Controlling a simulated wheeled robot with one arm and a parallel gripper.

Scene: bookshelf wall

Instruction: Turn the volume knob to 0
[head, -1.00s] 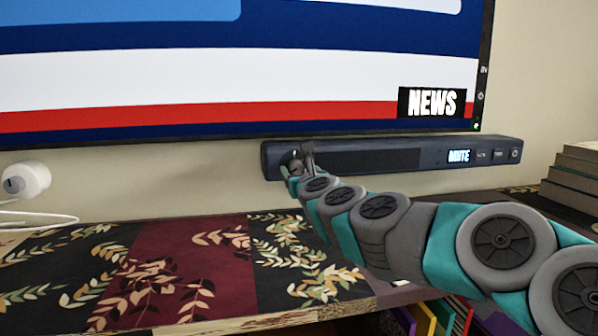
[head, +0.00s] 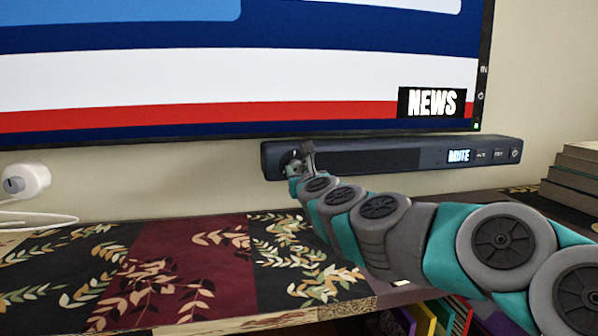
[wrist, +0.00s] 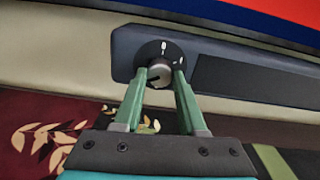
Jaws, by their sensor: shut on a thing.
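The volume knob (wrist: 159,73) is a small silver knob on a round black dial at the left end of the dark soundbar (head: 375,158). In the wrist view a "0" mark shows above the knob. My gripper (wrist: 160,78) is shut on the knob, with one green finger on each side of it. In the head view my gripper (head: 301,160) is at the soundbar's left end and hides most of the knob.
A large TV screen (head: 240,75) showing "NEWS" hangs above the soundbar. A patterned shelf top (head: 200,262) lies below with free room. Stacked books (head: 575,178) are at the right. A white round device with a cable (head: 25,180) is at the left.

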